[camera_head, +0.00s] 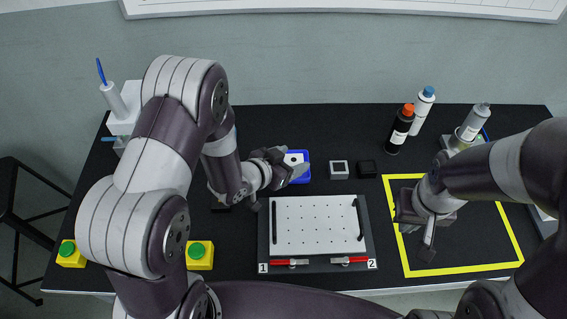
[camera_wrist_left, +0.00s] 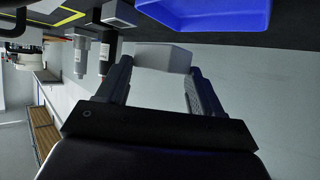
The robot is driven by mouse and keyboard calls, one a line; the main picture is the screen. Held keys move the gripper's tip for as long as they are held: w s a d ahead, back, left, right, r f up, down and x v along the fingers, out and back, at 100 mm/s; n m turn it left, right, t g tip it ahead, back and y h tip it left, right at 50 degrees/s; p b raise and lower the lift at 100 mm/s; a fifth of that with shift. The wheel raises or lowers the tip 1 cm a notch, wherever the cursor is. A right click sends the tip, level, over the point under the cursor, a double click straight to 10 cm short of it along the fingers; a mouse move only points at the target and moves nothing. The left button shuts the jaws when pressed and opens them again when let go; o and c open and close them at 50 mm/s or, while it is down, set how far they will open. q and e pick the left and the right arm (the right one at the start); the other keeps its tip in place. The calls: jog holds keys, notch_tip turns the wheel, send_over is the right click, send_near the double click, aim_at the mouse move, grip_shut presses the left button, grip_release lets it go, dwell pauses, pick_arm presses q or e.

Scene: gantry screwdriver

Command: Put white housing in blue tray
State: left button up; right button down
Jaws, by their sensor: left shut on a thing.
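The white housing (camera_wrist_left: 163,57) is a small pale block between the two fingertips of my left gripper (camera_wrist_left: 160,68) in the left wrist view. In the head view the housing (camera_head: 293,158) shows just past the fingertips of my left gripper (camera_head: 294,167), overlapping the blue tray (camera_head: 306,176). In the left wrist view the blue tray (camera_wrist_left: 205,14) lies beyond the housing, with a gap seen between them. The fingers partly hide the tray in the head view. My right gripper (camera_head: 427,243) hangs over the yellow-outlined area; its jaw opening is unclear.
A white perforated plate (camera_head: 317,226) lies in front. Bottles (camera_head: 399,130) stand at the back right. Yellow boxes with green buttons (camera_head: 199,256) are front left.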

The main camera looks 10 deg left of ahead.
pick_arm(q)
jog(key=w+a+f, duration=0.2)
jog(key=w, duration=0.1)
jog(key=shift+a+f, duration=0.1)
jog(key=shift+a, duration=0.05)
notch_tip(320, 180, down, 4)
jog(key=shift+a+r, duration=0.1)
jog(key=shift+f, duration=0.2)
jog(key=shift+b, duration=0.3)
